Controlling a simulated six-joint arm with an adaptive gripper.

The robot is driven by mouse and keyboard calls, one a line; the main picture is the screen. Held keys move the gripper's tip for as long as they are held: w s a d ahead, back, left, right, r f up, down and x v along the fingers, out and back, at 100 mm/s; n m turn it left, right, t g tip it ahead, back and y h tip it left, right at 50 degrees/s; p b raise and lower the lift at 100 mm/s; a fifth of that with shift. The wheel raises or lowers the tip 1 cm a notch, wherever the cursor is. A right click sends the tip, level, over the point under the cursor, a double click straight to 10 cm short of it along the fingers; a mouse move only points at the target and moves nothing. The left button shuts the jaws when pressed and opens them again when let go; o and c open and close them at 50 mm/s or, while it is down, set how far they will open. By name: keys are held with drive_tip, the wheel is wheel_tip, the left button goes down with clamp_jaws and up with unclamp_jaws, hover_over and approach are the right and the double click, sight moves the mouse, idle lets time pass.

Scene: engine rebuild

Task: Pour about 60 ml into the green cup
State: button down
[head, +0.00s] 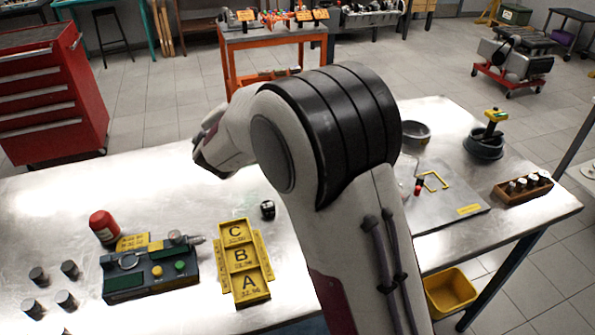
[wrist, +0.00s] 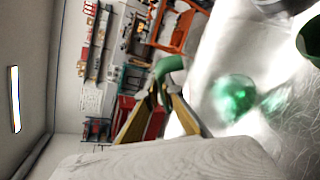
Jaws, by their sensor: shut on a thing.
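In the wrist view my gripper (wrist: 160,92) shows two yellow-brown fingers closed on a green object (wrist: 170,67), only part of which shows. What this object is and whether it is tilted I cannot tell. A blurred, see-through green shape (wrist: 235,95) shows over the bright tabletop beyond the fingers, with a green tint next to it. It may be the green cup, but the blur hides its form. A darker green rounded thing (wrist: 311,38) is cut off at the right edge. In the head view my arm hides my gripper, and no green cup shows.
The metal table (head: 140,205) bears a green device (head: 150,270), a red-capped container (head: 104,227), yellow A-B-C blocks (head: 240,258) and several dark cylinders. At right are a grey bowl (head: 415,131), a dark bowl (head: 484,148) and a wooden rack (head: 523,188). The back left tabletop looks clear.

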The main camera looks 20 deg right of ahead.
drive_tip(key=shift+s+d+r+m+t, duration=0.3)
drive_tip(key=shift+s+d+r+m, duration=0.1)
drive_tip(key=shift+d+r+m, duration=0.25)
drive_tip(key=shift+s+d+r+m+t, duration=0.3)
drive_tip(key=shift+s+d+r+m, duration=0.25)
drive_tip(key=shift+r, duration=0.3)
drive_tip(key=shift+s+d+r+m+t+y+p, duration=0.2)
drive_tip(key=shift+s+d+r+m+y, duration=0.1)
drive_tip(key=shift+d, duration=0.25)
drive_tip(key=shift+s+d+r+m+t+y+p, duration=0.1)
drive_tip(key=shift+s+d+r+m+y+p, duration=0.15)
drive_tip(key=shift+d, duration=0.3)
drive_tip(key=shift+w+a, duration=0.3)
drive_tip(key=shift+r+p, duration=0.1)
drive_tip(key=shift+p, duration=0.35)
drive_tip(key=shift+s+d+r+m+p, duration=0.25)
drive_tip(key=shift+d+r+m+p, duration=0.05)
drive_tip(key=shift+d+m+p, duration=0.1)
idle(0.4)
